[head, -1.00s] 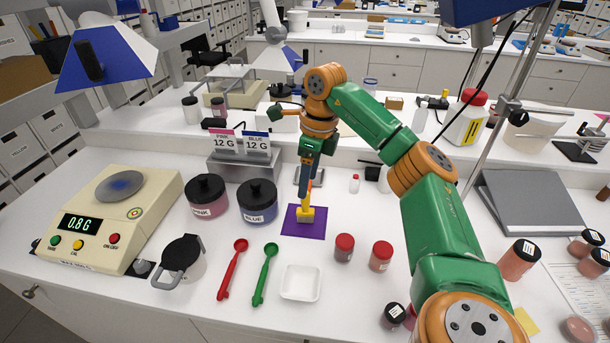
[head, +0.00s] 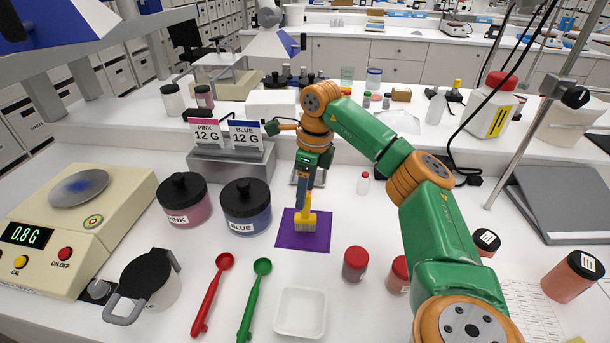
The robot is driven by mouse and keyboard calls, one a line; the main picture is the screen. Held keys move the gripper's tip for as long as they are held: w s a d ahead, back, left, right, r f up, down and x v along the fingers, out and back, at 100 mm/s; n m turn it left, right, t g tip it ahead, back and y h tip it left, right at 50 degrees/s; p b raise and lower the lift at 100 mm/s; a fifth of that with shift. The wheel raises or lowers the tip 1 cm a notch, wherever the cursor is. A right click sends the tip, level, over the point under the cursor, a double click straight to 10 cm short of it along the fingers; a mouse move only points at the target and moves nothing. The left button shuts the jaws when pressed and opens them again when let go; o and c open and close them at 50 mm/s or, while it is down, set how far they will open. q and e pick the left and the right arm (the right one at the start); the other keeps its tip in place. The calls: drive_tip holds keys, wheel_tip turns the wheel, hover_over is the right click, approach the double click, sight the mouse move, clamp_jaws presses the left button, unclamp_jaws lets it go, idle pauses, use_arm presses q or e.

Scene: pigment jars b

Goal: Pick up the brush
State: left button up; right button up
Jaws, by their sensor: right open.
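The yellow brush (head: 305,224) stands upright, bristles down, on a purple mat (head: 287,238) in the middle of the bench. My right gripper (head: 304,203) points straight down at the top of the brush from above. Its jaws are open; the fingers overlap the upper part of the brush in the picture and hide the handle. I cannot tell whether a finger touches it. My left gripper is not in view.
Left of the mat stand the blue jar (head: 246,206) and pink jar (head: 184,200), before a sign stand. A scale (head: 75,225), lidded pot (head: 150,285), red spoon (head: 212,295), green spoon (head: 254,300), white tray (head: 300,313) and red-capped jar (head: 355,264) surround the front area.

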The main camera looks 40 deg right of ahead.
sight(305, 212)
drive_tip(key=f, duration=0.2)
drive_tip(key=f+p, duration=0.1)
drive_tip(key=f, duration=0.2)
drive_tip(key=shift+w+a, duration=0.15)
drive_tip(key=shift+w, duration=0.05)
clamp_jaws()
